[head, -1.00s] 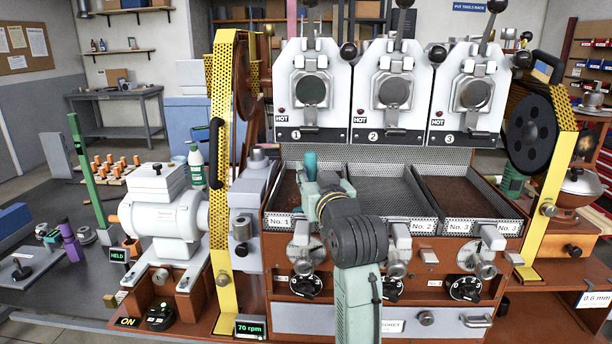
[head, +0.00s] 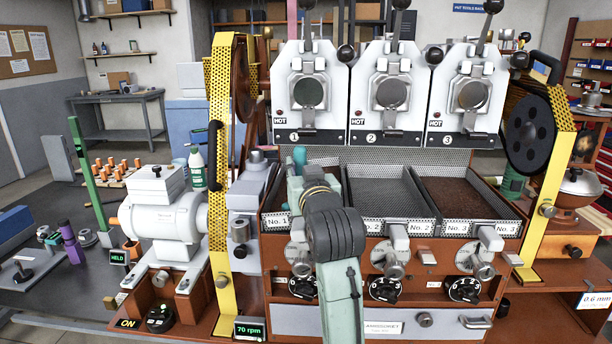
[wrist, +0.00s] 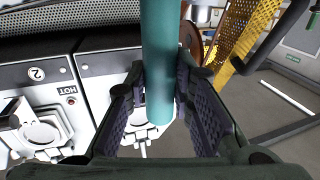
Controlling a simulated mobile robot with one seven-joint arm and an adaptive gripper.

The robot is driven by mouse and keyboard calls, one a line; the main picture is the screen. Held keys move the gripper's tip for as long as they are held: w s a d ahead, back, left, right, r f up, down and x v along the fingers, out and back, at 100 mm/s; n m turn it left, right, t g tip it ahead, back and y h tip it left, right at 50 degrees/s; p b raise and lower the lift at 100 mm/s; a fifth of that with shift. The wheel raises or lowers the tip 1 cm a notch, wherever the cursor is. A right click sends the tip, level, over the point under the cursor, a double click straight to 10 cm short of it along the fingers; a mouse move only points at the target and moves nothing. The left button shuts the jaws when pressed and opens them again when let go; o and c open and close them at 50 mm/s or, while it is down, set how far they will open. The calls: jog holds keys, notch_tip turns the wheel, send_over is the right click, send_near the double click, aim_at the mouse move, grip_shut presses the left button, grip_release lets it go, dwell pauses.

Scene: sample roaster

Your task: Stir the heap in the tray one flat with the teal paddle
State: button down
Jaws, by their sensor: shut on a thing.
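The teal paddle (wrist: 160,40) stands between the two dark finger pads of my gripper (wrist: 163,82), which is shut on its round shaft. In the head view, the top of the paddle (head: 300,155) shows above my gripper (head: 299,183), over tray one. Tray one (head: 277,221), labelled No. 1, is the leftmost of three trays below the white hot units. My arm covers most of it. Only a sliver of dark brown contents shows at its left, so the heap's shape and the paddle's lower end are hidden.
Tray two (head: 390,190) beside it looks empty, with a bare mesh floor. Tray three (head: 468,196) holds dark brown material. White units with HOT labels (head: 306,92) stand close behind the trays. A yellow perforated guard (head: 222,180) rises at the left. Knobs and levers line the front.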

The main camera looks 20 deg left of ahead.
jog(key=a+r, duration=0.1)
jog(key=s+a+r, duration=0.1)
jog(key=shift+s+a+n+y, duration=0.2)
jog(key=shift+a+n+y, duration=0.1)
jog(key=shift+w+a+r, duration=0.1)
jog(key=shift+a+r, duration=0.05)
jog(key=shift+r, duration=0.5)
jog(key=shift+w+a+r, duration=0.1)
jog(key=shift+r, duration=0.5)
jog(key=shift+d, duration=0.2)
jog(key=s+d+r, duration=0.3)
jog(key=s, duration=0.6)
jog(key=shift+s, duration=0.25)
jog(key=shift+d+r, duration=0.1)
